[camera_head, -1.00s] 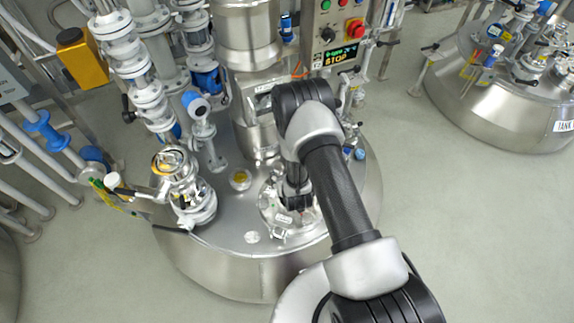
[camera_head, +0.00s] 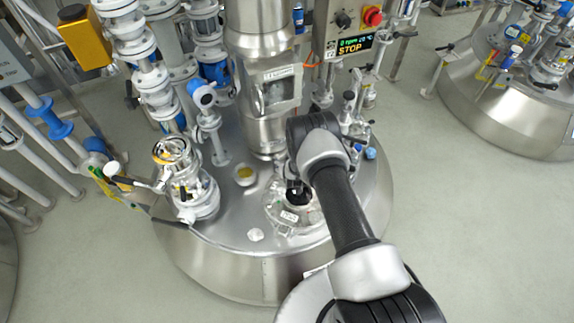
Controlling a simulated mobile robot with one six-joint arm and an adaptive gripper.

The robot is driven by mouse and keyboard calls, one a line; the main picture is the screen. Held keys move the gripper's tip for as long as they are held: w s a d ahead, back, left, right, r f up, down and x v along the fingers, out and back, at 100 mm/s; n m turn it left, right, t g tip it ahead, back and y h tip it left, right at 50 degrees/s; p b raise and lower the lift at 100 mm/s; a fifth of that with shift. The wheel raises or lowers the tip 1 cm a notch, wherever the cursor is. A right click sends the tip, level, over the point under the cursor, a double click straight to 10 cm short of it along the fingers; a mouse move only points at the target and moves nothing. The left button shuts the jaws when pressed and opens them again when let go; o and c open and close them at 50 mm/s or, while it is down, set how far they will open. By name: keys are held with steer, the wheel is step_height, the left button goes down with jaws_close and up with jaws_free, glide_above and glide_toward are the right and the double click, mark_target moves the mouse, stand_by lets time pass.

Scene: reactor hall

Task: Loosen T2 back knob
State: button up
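The steel tank (camera_head: 205,262) in the middle of the view carries a round hatch (camera_head: 282,216) with a glass and metal lid on its front top. I cannot make out single knobs on the hatch, and the back knob is not distinguishable; its far right side is behind my arm. My gripper (camera_head: 297,196) is a small dark shape over the hatch, pointing down, mostly hidden by my wrist and forearm. I cannot see whether its fingers are open, shut or touching anything.
A control panel (camera_head: 352,45) reading STOP stands behind the hatch. A steel column (camera_head: 262,110) rises just behind it. White pipes with blue valves stand at the left, and a glass valve fitting (camera_head: 185,180) stands left of the hatch. Floor at right is clear; another tank (camera_head: 520,115) stands beyond.

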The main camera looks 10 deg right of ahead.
steer(key=shift+w+f, duration=0.1)
steer(key=c, duration=1)
steer(key=shift+c, duration=0.2)
steer(key=shift+d+n+y, duration=0.15)
steer(key=shift+n+y, duration=0.15)
steer(key=shift+n, duration=0.1)
steer(key=n+y, duration=0.2)
steer(key=shift+d+n, duration=0.2)
steer(key=shift+n, duration=0.1)
steer(key=n+y, duration=0.1)
steer(key=n+g+y, duration=0.1)
steer(key=n, duration=0.1)
steer(key=shift+w+d+n, duration=0.15)
steer(key=shift+n, duration=0.15)
steer(key=n+g+y, duration=0.1)
steer(key=n, duration=0.1)
steer(key=n+g+y, duration=0.2)
steer(key=shift+w+d+n, duration=0.1)
steer(key=shift+w+n, duration=0.05)
steer(key=shift+n, duration=0.25)
steer(key=shift+n+y, duration=0.3)
steer(key=shift+n, duration=0.1)
